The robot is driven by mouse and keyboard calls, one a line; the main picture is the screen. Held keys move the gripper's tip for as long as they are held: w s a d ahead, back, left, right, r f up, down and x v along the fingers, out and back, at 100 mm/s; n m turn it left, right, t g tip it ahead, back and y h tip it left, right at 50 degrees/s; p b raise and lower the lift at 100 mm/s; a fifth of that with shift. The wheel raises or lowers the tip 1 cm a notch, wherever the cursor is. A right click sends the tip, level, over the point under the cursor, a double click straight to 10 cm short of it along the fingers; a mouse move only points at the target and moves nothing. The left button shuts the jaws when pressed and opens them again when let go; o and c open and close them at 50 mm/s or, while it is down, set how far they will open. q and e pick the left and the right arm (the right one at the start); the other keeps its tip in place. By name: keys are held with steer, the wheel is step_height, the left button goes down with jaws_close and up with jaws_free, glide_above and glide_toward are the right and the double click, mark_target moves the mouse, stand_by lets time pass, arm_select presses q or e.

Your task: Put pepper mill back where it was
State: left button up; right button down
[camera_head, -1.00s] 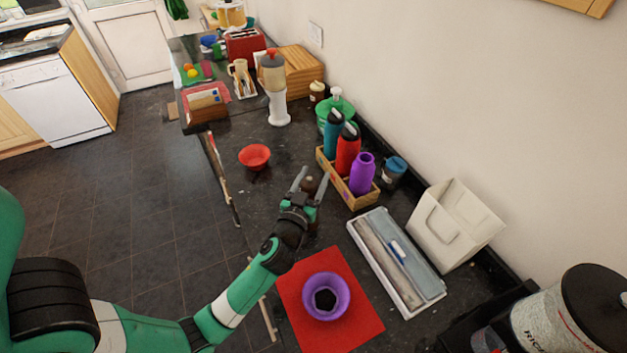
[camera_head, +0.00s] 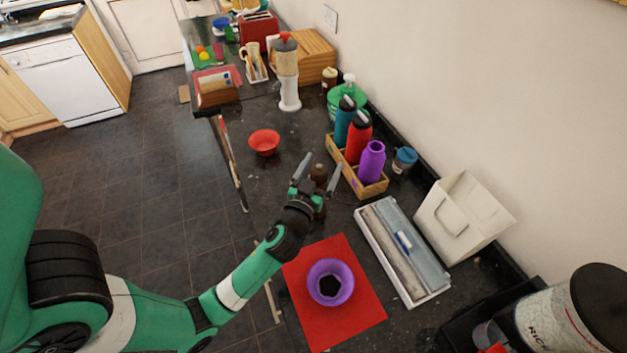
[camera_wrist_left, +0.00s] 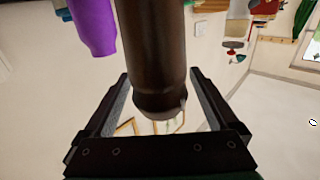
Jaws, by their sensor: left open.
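The dark brown pepper mill (camera_head: 319,172) stands upright on the dark granite counter, in front of the wooden bottle crate. My left gripper (camera_head: 318,167) is open, with one finger on each side of the mill. In the left wrist view the mill (camera_wrist_left: 153,50) lies between the two spread fingers (camera_wrist_left: 160,95), with a visible gap on each side. My gripper and wrist hide part of the mill in the head view. My right gripper is not in view.
The crate (camera_head: 375,190) with bottles stands close on the right. A red bowl (camera_head: 264,142) is beyond on the left. A purple bowl (camera_head: 346,269) sits on a red mat (camera_head: 365,315) nearer. A shallow tray (camera_head: 428,298) and white bin (camera_head: 447,230) lie to the right.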

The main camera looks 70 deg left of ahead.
arm_select(q)
steer(key=b+v, duration=0.3)
steer(key=v, duration=0.8)
steer(key=shift+s, duration=0.2)
steer(key=shift+f, duration=0.1)
